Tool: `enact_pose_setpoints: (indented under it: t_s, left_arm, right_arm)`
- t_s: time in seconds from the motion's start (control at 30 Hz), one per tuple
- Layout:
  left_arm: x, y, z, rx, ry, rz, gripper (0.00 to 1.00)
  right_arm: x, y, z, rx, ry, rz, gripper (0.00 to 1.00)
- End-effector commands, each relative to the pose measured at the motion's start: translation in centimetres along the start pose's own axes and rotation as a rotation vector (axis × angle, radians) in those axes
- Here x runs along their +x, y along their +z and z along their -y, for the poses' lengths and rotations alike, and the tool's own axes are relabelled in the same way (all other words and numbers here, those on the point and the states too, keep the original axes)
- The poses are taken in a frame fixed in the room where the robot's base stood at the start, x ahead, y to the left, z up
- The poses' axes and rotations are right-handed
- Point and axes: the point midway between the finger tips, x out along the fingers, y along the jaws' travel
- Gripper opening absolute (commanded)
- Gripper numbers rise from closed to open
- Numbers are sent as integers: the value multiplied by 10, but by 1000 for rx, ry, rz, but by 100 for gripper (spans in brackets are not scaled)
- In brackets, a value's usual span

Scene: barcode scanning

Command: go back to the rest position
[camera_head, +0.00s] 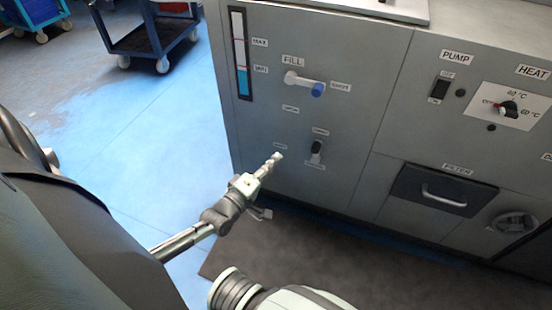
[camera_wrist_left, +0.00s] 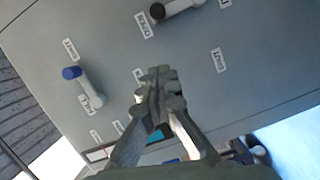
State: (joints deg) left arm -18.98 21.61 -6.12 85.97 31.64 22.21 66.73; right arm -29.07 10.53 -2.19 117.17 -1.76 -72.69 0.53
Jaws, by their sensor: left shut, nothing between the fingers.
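My left gripper (camera_head: 274,160) reaches in from the left in the head view, in front of the lower left part of the grey machine panel (camera_head: 270,125). Its fingers are together with nothing between them. The left wrist view also shows the closed fingertips (camera_wrist_left: 162,78), pointing towards the panel. Whether they touch the panel cannot be told. My right gripper is not in view.
A blue-tipped lever (camera_head: 317,89) under the FILL label and a black-tipped lever (camera_head: 317,147) stick out from the panel near the gripper. A drawer (camera_head: 445,190) is at right. A trolley (camera_head: 150,40) stands at back left. Blue floor (camera_head: 170,110) left of the machine is clear.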

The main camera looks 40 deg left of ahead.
Motion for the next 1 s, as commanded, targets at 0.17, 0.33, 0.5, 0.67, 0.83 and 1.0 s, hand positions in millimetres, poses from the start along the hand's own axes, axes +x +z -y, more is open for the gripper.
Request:
enact_pose_setpoints:
  t_s: [0.17, 0.33, 0.5, 0.67, 0.83, 1.0]
  left_arm:
    - [0, 0, 0, 0, 0, 0, 0]
    - [0, 7, 3, 29, -23, 18, 0]
    - [-12, 52, 24, 279, -194, 171, 0]
    - [-54, 93, 56, 703, -437, 439, 0]
    - [-119, 96, 78, 1093, -665, 739, 0]
    - [-171, 82, 82, 1300, -814, 964, 0]
  right_arm:
    - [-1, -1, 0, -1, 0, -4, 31]
    - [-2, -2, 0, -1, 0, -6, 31]
    - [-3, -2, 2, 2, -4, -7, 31]
    - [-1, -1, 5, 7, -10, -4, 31]
    - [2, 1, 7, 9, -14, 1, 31]
    - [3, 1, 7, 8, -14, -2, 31]
